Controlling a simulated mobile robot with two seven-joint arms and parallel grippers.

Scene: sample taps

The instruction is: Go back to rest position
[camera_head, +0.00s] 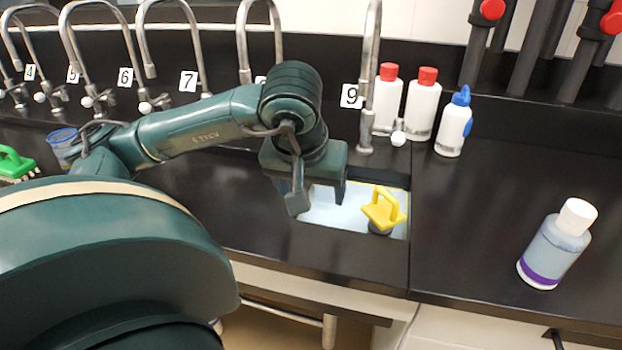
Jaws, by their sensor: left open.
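My left arm comes in from the left and reaches across the black counter. My left gripper (318,196) is open and empty, pointing down over the sink (335,211) set in the counter. Its fingers are apart, just left of a yellow-handled brush or plug (384,209) at the sink's right end. I cannot tell how far the fingers are above the sink. My right gripper does not show.
Numbered taps (366,85) line the back. Two red-capped bottles (423,104) and a blue-capped bottle (454,124) stand right of tap 9. A purple-banded bottle (557,245) stands at the right. A green brush (14,163) and cup (63,146) are at the left.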

